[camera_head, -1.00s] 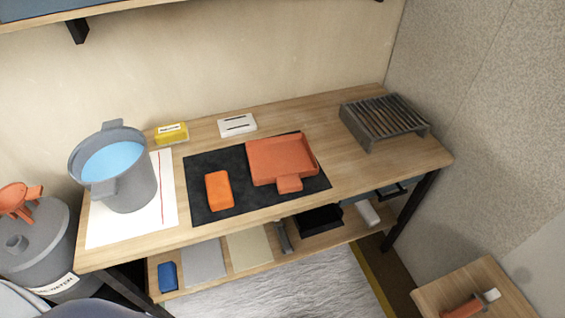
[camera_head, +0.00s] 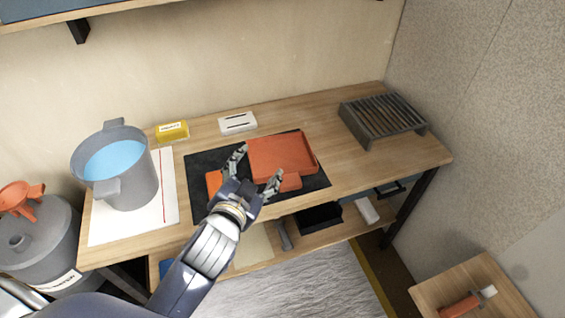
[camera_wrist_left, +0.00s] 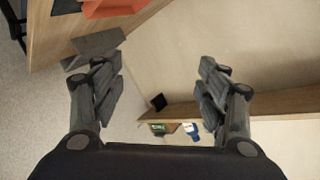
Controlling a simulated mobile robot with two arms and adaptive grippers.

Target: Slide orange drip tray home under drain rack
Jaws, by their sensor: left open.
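The orange drip tray (camera_head: 285,152) lies on a black mat on the bench, its short handle tab at the front. The dark grey slatted drain rack (camera_head: 385,115) stands apart from it at the bench's right end. My left gripper (camera_head: 257,168) is open at the tray's left front, its fingers seemingly above the mat; I cannot tell whether they touch the tray. It hides part of a smaller orange block (camera_head: 213,182). In the left wrist view the open fingers (camera_wrist_left: 155,70) have nothing between them, and an orange thing (camera_wrist_left: 115,8) is cut off at the top left.
A grey bucket of blue liquid (camera_head: 115,165) stands on white paper at the left. A yellow sponge (camera_head: 172,132) and a white slotted block (camera_head: 237,123) lie behind the black mat (camera_head: 203,165). Bare wood separates the mat from the rack. A wall closes the right side.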

